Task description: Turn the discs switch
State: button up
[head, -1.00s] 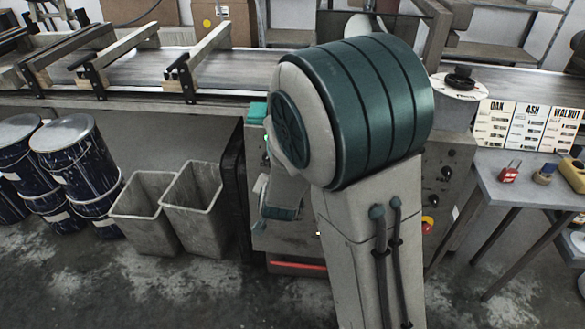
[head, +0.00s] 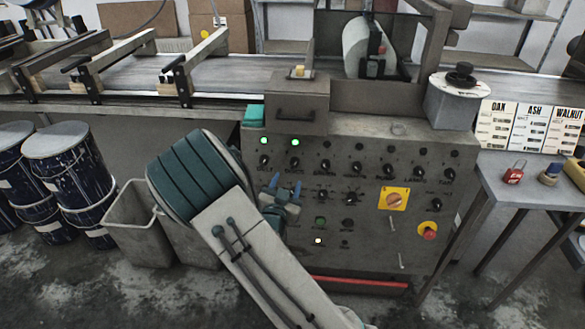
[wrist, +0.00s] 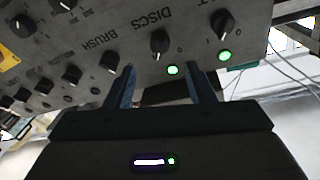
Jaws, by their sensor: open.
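The discs switch (wrist: 158,42) is a small black rotary knob beside the "DISCS" lettering in the wrist view, with a lit green lamp near it. In the head view it appears to be the second knob (head: 296,168) from the left in the upper row. My gripper (wrist: 162,72) is open and empty, its two blue-grey fingers pointing toward the panel, with the discs knob beyond the gap between the tips. In the head view my gripper (head: 285,186) is just below that knob. The fingertips appear apart from it.
The control panel (head: 375,150) carries several other knobs, including the brush knob (wrist: 110,58) alongside. An orange rotary switch (head: 394,199) and red stop button (head: 429,231) sit at right. Grey bins (head: 137,225) stand left of the panel. A table (head: 520,190) stands right.

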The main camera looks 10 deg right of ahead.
aim_at(293, 166)
jog(key=x, duration=0.8)
jog(key=shift+s, duration=0.1)
jog(key=c, duration=1)
